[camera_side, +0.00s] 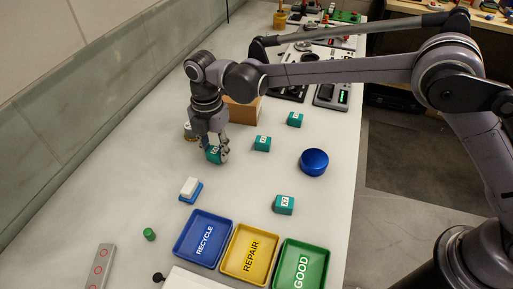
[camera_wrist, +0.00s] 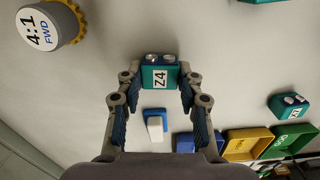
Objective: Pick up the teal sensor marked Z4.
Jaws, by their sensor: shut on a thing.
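The teal sensor marked Z4 (camera_wrist: 160,75) is a small block with a white label and two silvery round parts on one side. It sits between the fingertips of my gripper (camera_wrist: 156,82) in the wrist view, and the fingers are shut on it. In the side view my gripper (camera_side: 212,143) points down over the left part of the bench, and the sensor (camera_side: 213,155) shows partly behind the fingers. From these views I cannot tell whether the sensor touches the bench top.
Other teal sensors stand to the right (camera_side: 262,143), (camera_side: 294,119) and in front (camera_side: 284,205). Blue (camera_side: 180,246), yellow (camera_side: 223,261) and green (camera_side: 281,280) trays line the front. A 4:1 gear motor (camera_wrist: 50,27) stands near my gripper.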

